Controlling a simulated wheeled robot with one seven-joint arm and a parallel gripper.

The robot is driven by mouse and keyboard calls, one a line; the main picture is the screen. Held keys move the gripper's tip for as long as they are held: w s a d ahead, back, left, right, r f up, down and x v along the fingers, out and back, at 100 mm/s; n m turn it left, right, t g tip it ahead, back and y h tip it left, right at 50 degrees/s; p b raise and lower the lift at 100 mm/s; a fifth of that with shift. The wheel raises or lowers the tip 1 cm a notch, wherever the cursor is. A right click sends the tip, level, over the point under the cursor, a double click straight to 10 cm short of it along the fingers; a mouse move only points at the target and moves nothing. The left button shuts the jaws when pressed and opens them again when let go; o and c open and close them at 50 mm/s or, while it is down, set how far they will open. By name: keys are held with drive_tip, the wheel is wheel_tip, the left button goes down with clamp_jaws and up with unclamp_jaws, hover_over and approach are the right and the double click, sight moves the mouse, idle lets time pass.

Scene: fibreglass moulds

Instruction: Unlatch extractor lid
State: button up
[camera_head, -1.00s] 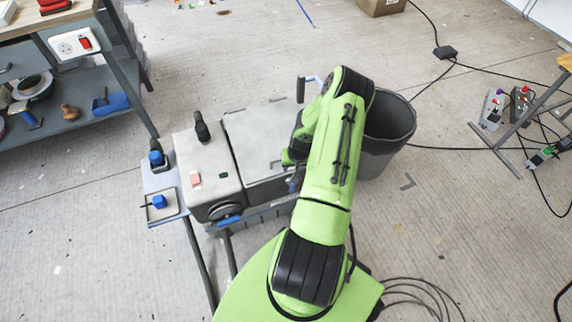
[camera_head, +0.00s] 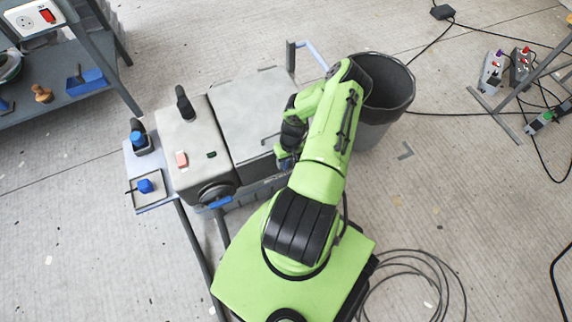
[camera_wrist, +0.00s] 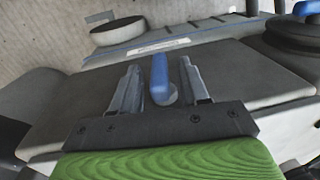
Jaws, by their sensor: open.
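The extractor is a grey box-shaped machine, and its broad flat lid (camera_head: 262,115) lies closed in the head view. My gripper (camera_wrist: 160,72) is open in the wrist view, one finger on each side of a blue latch lever (camera_wrist: 159,75). Gaps show between the lever and the fingers, and I cannot tell if either touches it. In the head view my gripper (camera_head: 286,160) is at the lid's right front side, partly hidden by my arm. Another blue lever (camera_head: 220,202) sits below the round black knob (camera_head: 214,193) at the machine's front.
A dark bin (camera_head: 385,95) stands just right of the machine, close behind my arm. A small side shelf (camera_head: 150,190) with blue plugs is on the left. A workbench (camera_head: 75,75) is at upper left. Cables (camera_head: 410,275) lie on the floor at right.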

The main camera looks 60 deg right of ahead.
drive_tip(key=shift+a+f, duration=0.1)
drive_tip(key=shift+f, duration=0.6)
clamp_jaws()
drive_tip(key=shift+a+r+g+h+p, duration=0.1)
drive_tip(key=shift+g+h+p, duration=0.2)
drive_tip(key=shift+h, duration=0.4)
unclamp_jaws()
